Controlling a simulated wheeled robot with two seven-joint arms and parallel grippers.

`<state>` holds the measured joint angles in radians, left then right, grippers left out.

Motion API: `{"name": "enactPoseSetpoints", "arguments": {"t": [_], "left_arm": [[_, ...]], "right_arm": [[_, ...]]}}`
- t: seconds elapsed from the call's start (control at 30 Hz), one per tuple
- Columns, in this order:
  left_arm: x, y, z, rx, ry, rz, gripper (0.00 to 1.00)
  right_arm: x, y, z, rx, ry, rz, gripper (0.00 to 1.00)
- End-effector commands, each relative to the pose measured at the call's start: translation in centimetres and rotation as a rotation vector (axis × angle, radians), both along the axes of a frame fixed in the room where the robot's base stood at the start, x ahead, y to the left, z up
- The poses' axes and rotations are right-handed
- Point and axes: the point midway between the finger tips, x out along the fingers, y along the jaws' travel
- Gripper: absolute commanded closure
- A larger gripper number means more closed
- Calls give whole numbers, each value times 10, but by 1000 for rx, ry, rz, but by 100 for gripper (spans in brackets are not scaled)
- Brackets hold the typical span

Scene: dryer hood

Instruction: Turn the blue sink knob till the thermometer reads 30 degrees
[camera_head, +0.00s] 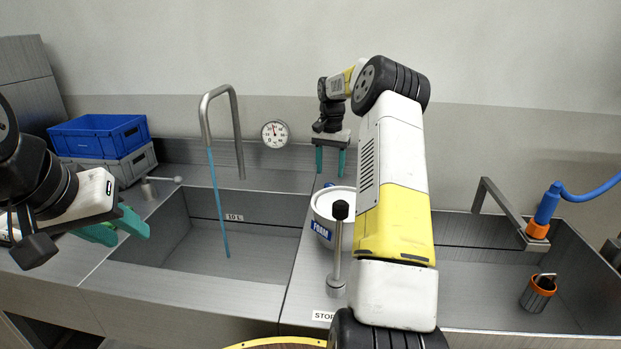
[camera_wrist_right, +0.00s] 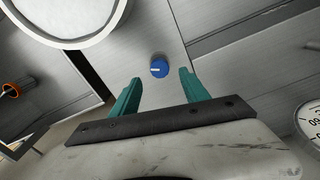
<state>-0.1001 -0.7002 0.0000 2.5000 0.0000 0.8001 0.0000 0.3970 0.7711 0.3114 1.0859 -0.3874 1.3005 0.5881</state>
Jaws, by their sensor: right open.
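The blue knob (camera_wrist_right: 159,66) sits on the metal surface in the right wrist view, beyond and between my right fingertips. A small blue part of it shows in the head view (camera_head: 328,185), just below the fingers. My right gripper (camera_head: 330,174) is open and points down above the knob, apart from it. Its teal fingers also show in the wrist view (camera_wrist_right: 158,84). The round thermometer (camera_head: 275,134) is on the back wall left of this gripper; its dial is too small to read. My left gripper (camera_head: 132,236) is open and empty over the left counter.
A bent faucet (camera_head: 221,91) sends a thin blue stream (camera_head: 217,203) into the left sink (camera_head: 170,260). A white FOAM tub (camera_head: 322,217) and a black-knobbed post (camera_head: 336,270) stand near my right arm. Blue and grey crates (camera_head: 100,137) sit at left. A right sink holds an orange-rimmed cup (camera_head: 538,294).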

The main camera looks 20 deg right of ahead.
Motion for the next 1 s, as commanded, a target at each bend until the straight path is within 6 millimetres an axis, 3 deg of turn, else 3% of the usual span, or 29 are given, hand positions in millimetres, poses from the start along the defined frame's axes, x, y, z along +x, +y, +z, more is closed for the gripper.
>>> {"name": "enactPoseSetpoints", "arguments": {"t": [0.1,0.3,0.67,0.93,1.0], "left_arm": [[0,0,0,0,0,0,64],[0,0,0,0,0,0,64],[0,0,0,0,0,0,64],[0,0,0,0,0,0,64],[0,0,0,0,0,0,64]], "right_arm": [[-1,-1,-22,1,4,-1,47],[0,0,-45,1,2,1,47],[0,0,-51,0,0,1,47],[0,0,-50,0,0,1,100],[0,0,-50,0,0,1,100]]}}
